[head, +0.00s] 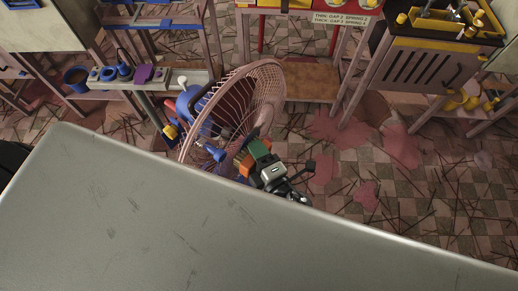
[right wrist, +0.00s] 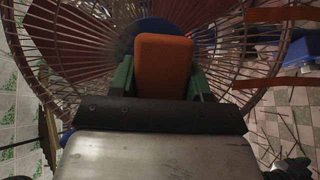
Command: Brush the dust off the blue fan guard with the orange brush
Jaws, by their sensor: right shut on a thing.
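A fan stands tilted at the centre of the head view, with a round wire guard (head: 268,85) that looks pinkish, not blue. Its motor and hub parts (head: 192,103) are blue. The right wrist view shows the guard wires (right wrist: 95,68) and a blue round hub (right wrist: 152,28). My right gripper (head: 258,152), with green fingers, is shut on the orange brush (right wrist: 163,65). The brush shows as a small orange patch in the head view (head: 244,165). It is held close in front of the guard; I cannot tell whether it touches. The bristles are hidden. My left gripper is out of view.
Behind the fan are a narrow shelf (head: 198,78) with small parts, a dark-topped cabinet (head: 440,50) at right and a bucket (head: 76,79) at left. Sticks litter the checkered floor (head: 440,180).

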